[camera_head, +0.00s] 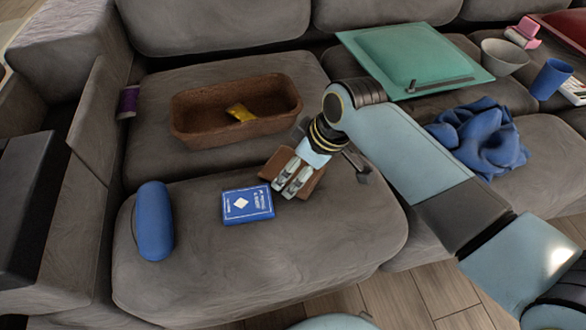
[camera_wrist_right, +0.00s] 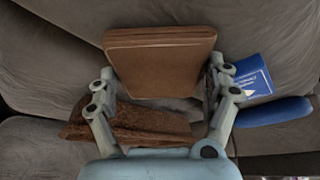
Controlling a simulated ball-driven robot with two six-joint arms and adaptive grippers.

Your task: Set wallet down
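The brown wallet (camera_head: 310,182) is low over the front of the sofa seat, just right of the blue card box. My right gripper (camera_head: 290,185) is shut on it; the near finger covers part of the wallet and the far finger is hidden in the head view. In the right wrist view, the wallet (camera_wrist_right: 160,65) sits between the two fingertips (camera_wrist_right: 161,65), one at each side edge. I cannot tell whether the wallet touches the cushion. My left gripper is not in view.
The card box (camera_head: 248,204) and a blue case (camera_head: 154,221) lie left of the wallet. A brown tray (camera_head: 190,130) with a yellow packet (camera_head: 240,112) stands behind. A green cushion (camera_head: 412,58) and blue cloth (camera_head: 478,139) are to the right. The front seat edge is bare.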

